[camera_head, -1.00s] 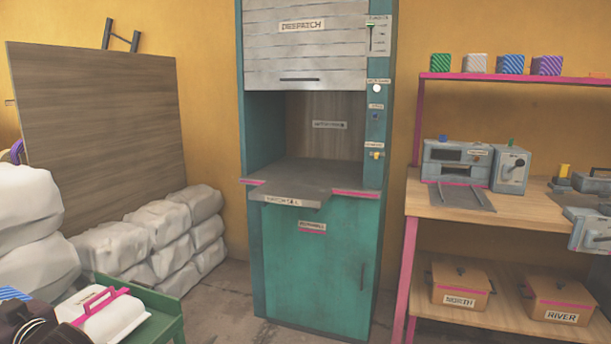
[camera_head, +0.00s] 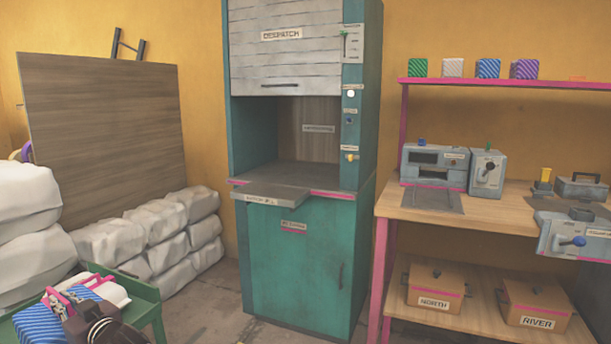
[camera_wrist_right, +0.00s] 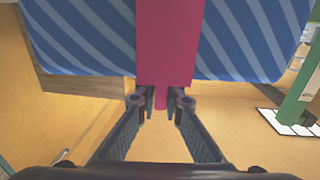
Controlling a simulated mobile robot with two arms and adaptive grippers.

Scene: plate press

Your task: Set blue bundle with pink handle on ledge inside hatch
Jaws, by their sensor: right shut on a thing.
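The blue striped bundle (camera_head: 38,327) shows at the lower left of the head view, partly cut off by the frame edge. In the right wrist view the bundle (camera_wrist_right: 85,35) fills the top, with its pink strap and handle (camera_wrist_right: 165,45) down the middle. My right gripper (camera_wrist_right: 160,103) is shut on the pink handle; its dark body (camera_head: 95,325) shows in the head view. The teal hatch cabinet (camera_head: 295,255) marked DESPATCH stands in the centre, its shutter (camera_head: 285,55) raised. The ledge (camera_head: 300,175) inside the opening is bare. My left gripper is not in view.
A green stand (camera_head: 150,312) with a white bundle (camera_head: 112,290) is by my gripper. White sacks (camera_head: 145,235) are stacked left of the cabinet. A wooden bench (camera_head: 480,210) with machines stands right. A flap (camera_head: 268,196) juts out before the opening. Floor before the cabinet is clear.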

